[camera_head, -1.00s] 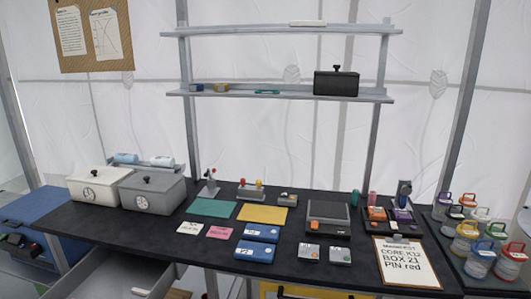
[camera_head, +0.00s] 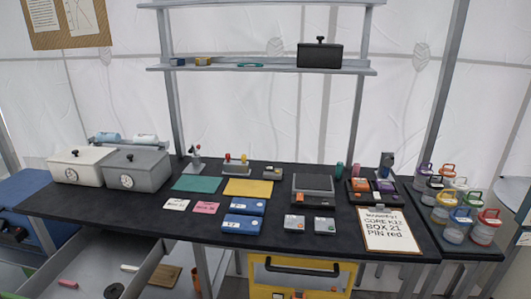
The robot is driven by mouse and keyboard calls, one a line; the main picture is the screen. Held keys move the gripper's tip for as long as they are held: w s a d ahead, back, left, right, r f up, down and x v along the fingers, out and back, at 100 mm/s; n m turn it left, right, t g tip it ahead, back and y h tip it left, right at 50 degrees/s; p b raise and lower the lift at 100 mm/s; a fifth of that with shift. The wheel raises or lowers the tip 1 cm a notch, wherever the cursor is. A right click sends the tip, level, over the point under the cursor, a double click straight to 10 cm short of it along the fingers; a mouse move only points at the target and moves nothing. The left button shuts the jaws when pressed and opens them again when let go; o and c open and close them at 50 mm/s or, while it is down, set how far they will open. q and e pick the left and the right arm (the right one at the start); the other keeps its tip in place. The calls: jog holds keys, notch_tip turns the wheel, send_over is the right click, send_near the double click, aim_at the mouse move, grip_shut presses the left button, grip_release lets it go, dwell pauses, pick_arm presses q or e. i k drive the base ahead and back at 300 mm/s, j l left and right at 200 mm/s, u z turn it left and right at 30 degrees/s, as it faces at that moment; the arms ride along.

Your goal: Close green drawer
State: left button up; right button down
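An open drawer with pale grey walls (camera_head: 155,262) juts out below the table at the lower left. Its front face is out of frame, so I cannot tell its colour. Inside lie a red stick (camera_head: 67,283), a white piece (camera_head: 129,268), a dark round item (camera_head: 114,290) and a brown board (camera_head: 165,274). Neither of my grippers is in view.
The dark table (camera_head: 120,205) holds boxes, cards and trays. A yellow unit with a black handle (camera_head: 302,268) is under its middle. A blue case (camera_head: 30,215) stands at left. Lidded jars (camera_head: 455,228) crowd the right side.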

aim_at(94, 258)
jog(key=u, duration=1.5)
